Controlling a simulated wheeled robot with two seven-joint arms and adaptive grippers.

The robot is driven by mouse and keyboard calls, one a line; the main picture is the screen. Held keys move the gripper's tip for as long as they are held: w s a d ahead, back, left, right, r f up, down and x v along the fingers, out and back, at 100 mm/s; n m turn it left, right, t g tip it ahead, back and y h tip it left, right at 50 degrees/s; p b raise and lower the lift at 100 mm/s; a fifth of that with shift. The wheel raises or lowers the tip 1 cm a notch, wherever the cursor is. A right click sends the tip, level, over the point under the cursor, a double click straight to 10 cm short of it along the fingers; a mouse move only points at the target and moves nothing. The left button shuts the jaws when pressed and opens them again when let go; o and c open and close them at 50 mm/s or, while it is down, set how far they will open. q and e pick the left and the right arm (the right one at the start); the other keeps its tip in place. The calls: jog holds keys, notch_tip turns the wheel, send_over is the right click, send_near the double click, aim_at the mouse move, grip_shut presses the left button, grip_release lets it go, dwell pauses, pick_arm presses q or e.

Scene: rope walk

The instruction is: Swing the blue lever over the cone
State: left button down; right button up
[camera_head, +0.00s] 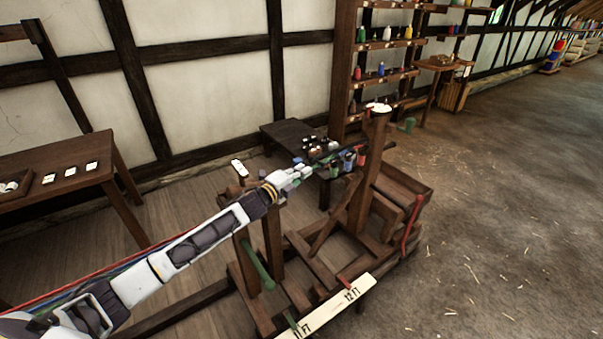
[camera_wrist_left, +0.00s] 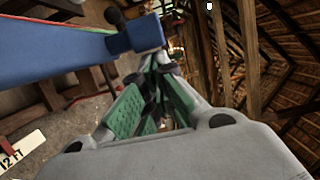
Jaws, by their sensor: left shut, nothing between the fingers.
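The blue lever (camera_wrist_left: 60,42) shows large in the left wrist view. It runs in from the left edge and ends in a darker blue block (camera_wrist_left: 137,35) beside my fingertips. I cannot tell whether they touch. My left gripper (camera_wrist_left: 155,68) has green-padded fingers and is shut with nothing between them. In the head view my left gripper (camera_head: 303,171) is above the wooden frame, left of its tall post (camera_head: 371,160). The lever is too small there to tell apart from the things behind. I cannot make out the cone in either view. My right gripper is not in view.
The wooden frame (camera_head: 297,289) bears a white scale strip (camera_head: 325,311) in front. A dark low table (camera_head: 286,132) with small bottles and a shelf rack (camera_head: 345,70) stand behind.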

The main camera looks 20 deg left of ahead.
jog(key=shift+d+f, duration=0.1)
pick_arm(q)
jog(key=shift+w+y, duration=0.15)
jog(key=shift+y, duration=0.15)
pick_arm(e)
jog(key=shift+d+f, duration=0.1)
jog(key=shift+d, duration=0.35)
